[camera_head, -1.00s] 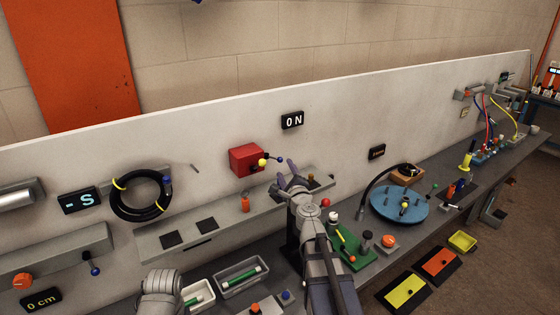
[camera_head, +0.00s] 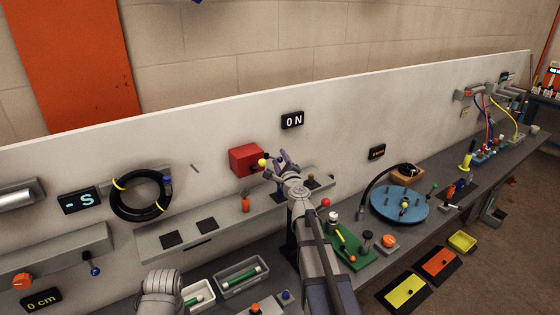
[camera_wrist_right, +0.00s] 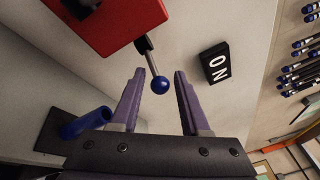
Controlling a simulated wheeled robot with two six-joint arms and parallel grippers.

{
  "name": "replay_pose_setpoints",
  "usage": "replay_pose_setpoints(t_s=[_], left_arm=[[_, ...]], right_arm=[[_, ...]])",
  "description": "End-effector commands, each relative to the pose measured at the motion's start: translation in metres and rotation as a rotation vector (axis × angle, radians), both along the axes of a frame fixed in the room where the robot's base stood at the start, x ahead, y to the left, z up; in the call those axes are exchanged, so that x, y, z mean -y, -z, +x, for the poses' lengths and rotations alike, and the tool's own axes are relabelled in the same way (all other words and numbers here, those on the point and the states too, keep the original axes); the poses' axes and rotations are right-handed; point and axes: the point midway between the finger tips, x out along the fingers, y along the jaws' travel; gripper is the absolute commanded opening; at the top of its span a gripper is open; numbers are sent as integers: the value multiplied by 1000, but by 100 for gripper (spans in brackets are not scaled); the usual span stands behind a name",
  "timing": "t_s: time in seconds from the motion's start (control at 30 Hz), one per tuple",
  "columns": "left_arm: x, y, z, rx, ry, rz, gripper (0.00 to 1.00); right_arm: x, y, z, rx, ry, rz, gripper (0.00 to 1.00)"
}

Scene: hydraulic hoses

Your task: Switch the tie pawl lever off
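The red box (camera_head: 246,159) is fixed to the white back panel, with a yellow ball (camera_head: 262,162) at its front. A dark lever with a blue ball knob (camera_wrist_right: 160,85) sticks out of the box (camera_wrist_right: 118,20) in the right wrist view. My right gripper (camera_head: 281,157) is open, its purple fingers (camera_wrist_right: 155,88) on either side of the knob with gaps; contact is not visible. The sign (camera_head: 292,120) above reads ON; it also shows in the wrist view (camera_wrist_right: 215,63). My left arm shows at the bottom left, but its gripper fingers are not visible.
A grey shelf (camera_head: 215,226) runs below the box, with an orange item (camera_head: 245,204) standing on it. A black coiled hose (camera_head: 141,194) hangs at left. A blue round plate (camera_head: 399,205) and a green board (camera_head: 352,252) lie to the right of my right arm.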

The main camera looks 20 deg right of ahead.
Motion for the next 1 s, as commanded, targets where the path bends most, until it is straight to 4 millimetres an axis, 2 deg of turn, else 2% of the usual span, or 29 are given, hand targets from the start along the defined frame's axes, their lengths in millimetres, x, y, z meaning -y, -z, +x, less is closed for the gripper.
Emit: replay_pose_setpoints(t_s=[0.03, 0.3, 0.4, 0.73, 1.0], left_arm=[[0, 0, 0, 0, 0, 0, 50], [0, 0, 0, 0, 0, 0, 50], [0, 0, 0, 0, 0, 0, 50], [0, 0, 0, 0, 0, 0, 50], [0, 0, 0, 0, 0, 0, 50]], right_arm=[[0, 0, 0, 0, 0, 0, 39], [0, 0, 0, 0, 0, 0, 8], [0, 0, 0, 0, 0, 0, 0], [1, 0, 0, 0, -9, 0, 0], [7, 0, 5, 0, -125, 0, 0]])
